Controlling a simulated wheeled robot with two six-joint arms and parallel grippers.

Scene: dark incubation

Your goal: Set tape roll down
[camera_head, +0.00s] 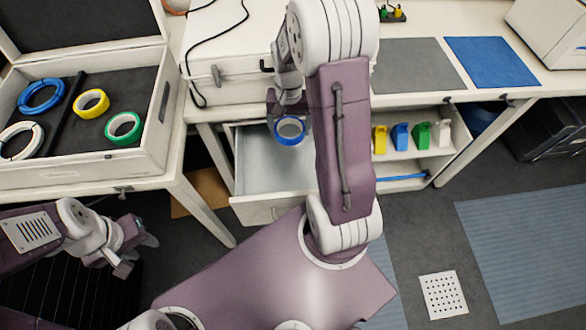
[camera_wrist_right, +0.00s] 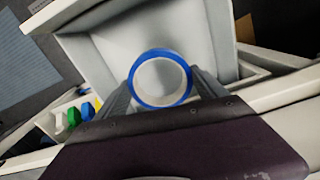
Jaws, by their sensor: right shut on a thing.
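A blue tape roll (camera_head: 289,139) with a pale core is in my right gripper (camera_head: 288,118), over the open drawer (camera_head: 262,208). In the right wrist view the two fingers press on either side of the blue roll (camera_wrist_right: 161,102). The drawer (camera_wrist_right: 215,45) is pulled out and its visible floor is bare. I cannot tell whether the roll touches the drawer floor. My left gripper (camera_head: 138,254) is at the lower left, empty, with its fingers apart. My right arm hides part of the drawer's right side.
An open case (camera_head: 165,100) at left holds yellow, green, blue and white rolls. A closed white case (camera_head: 235,85) stands on the bench behind the drawer. A shelf (camera_head: 420,160) right of the drawer holds several coloured items. Grey (camera_head: 415,66) and blue (camera_head: 490,62) mats lie on the bench.

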